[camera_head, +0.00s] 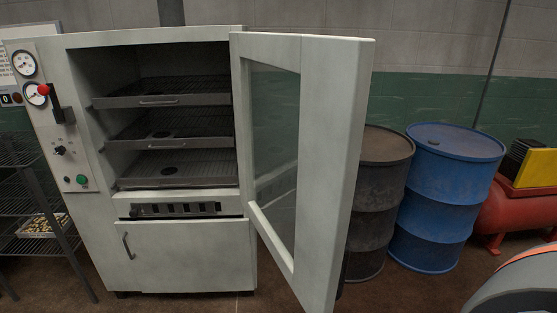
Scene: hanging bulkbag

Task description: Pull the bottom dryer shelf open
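The dryer (85,48) is a pale cabinet in the left half of the head view. Its glass-windowed door (330,170) stands wide open, swung to the right toward me. Inside are three wire shelves, one above another. The bottom dryer shelf (200,168) lies at the floor of the chamber, and its front edge is near the chamber opening. The middle shelf (190,130) and the top shelf (190,90) sit above it, each with a small handle at its front. Neither of my grippers is in view.
A dark drum (375,205) and a blue drum (445,200) stand right of the door, beside a red tank (505,210). A wire rack (20,200) with a tray (42,226) stands at left. The open door blocks the dryer's right side.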

